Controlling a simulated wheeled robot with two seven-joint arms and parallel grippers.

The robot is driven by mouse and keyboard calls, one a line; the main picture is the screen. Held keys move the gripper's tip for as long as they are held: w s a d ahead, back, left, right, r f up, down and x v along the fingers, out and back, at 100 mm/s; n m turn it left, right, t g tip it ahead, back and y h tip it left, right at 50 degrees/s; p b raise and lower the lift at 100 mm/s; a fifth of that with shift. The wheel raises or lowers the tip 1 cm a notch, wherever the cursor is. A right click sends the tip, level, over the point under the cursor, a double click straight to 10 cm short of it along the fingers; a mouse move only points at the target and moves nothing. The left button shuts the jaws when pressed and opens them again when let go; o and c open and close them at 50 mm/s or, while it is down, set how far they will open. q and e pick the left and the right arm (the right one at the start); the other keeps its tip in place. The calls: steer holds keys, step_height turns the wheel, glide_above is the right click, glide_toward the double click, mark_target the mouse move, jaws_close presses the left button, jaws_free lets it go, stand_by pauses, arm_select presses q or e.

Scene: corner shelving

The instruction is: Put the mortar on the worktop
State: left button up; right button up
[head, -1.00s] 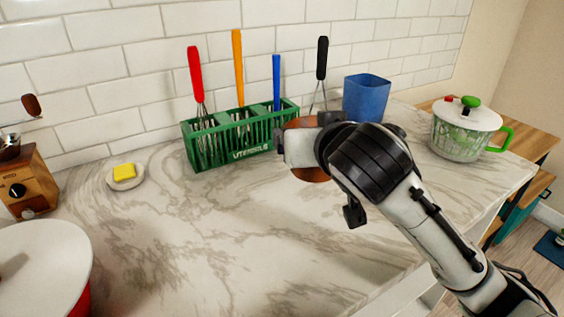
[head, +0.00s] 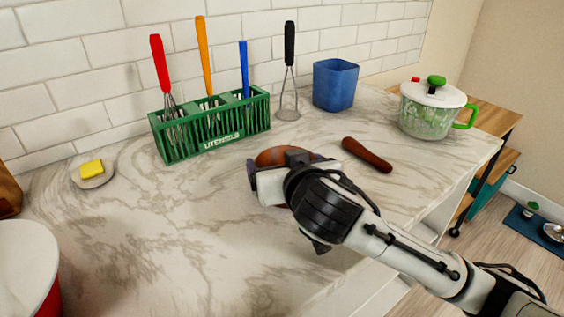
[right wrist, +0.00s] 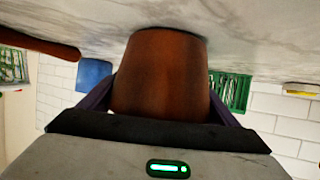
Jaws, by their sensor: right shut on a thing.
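The mortar is a reddish-brown, cup-like vessel (head: 274,157), seen in the head view in front of the green utensil rack. My right gripper (head: 287,166) is shut on it, and the gripper and wrist hide much of its near side. In the right wrist view the mortar (right wrist: 160,75) fills the middle between the two dark fingers (right wrist: 160,105). Its narrow end is against or very close to the marble worktop (head: 200,225), with a dark shadow there; I cannot tell whether it touches. My left gripper is not in view.
A brown pestle-like stick (head: 366,154) lies right of the mortar. A lidded pot (head: 430,112) is far right. The worktop's left middle is clear.

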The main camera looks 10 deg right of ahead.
steer(key=shift+f, duration=0.15)
steer(key=o, duration=1.3)
steer(key=shift+c, duration=0.2)
steer(key=shift+r, duration=0.3)
steer(key=p+v, duration=0.1)
steer(key=v, duration=1.1)
